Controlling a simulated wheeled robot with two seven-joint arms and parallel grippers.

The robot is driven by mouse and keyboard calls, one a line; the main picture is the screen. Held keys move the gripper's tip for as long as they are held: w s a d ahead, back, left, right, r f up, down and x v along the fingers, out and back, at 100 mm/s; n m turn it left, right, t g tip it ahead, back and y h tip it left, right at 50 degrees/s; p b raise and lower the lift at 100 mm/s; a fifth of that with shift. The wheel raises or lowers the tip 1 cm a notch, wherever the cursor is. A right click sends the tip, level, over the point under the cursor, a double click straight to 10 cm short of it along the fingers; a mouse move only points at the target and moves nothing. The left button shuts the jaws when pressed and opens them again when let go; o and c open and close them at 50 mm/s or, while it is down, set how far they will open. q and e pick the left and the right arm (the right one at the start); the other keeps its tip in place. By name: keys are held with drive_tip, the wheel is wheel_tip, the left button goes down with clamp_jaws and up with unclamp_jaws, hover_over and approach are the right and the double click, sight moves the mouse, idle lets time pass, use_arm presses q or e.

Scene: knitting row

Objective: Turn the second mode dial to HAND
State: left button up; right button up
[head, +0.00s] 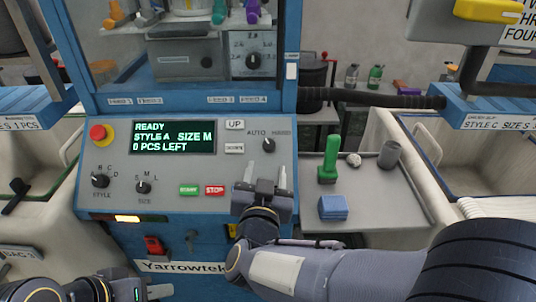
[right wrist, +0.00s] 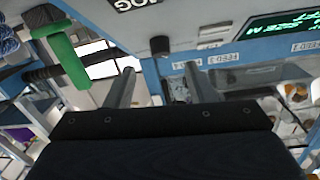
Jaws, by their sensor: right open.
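The mode dial (head: 268,145) is a small black knob at the upper right of the grey sloped control panel. AUTO is printed on its left and a partly legible label on its right. Its pointer is too small to read. My right gripper (head: 266,173) is open and empty just below the dial in the head view, fingers pointing up the panel. In the right wrist view the black knob (right wrist: 160,45) shows beyond and between the open fingertips (right wrist: 159,72), apart from them. My left gripper (head: 160,291) is only partly in view at the bottom left.
The panel also has a display (head: 173,137), a red stop button (head: 98,133), a STYLE dial (head: 100,181), a SIZE dial (head: 143,187) and a red STOP key (head: 215,190). A side tray (head: 385,205) holds a green-handled tool (head: 329,160), a blue block (head: 333,207) and a grey cup (head: 389,154).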

sight(269, 146)
drive_tip(key=shift+w+r+h, duration=0.2)
drive_tip(key=shift+w+h, duration=0.1)
drive_tip(key=shift+w, duration=0.1)
drive_tip(key=w, duration=0.6)
drive_tip(key=shift+w+d, duration=0.3)
drive_tip(key=shift+w, duration=0.05)
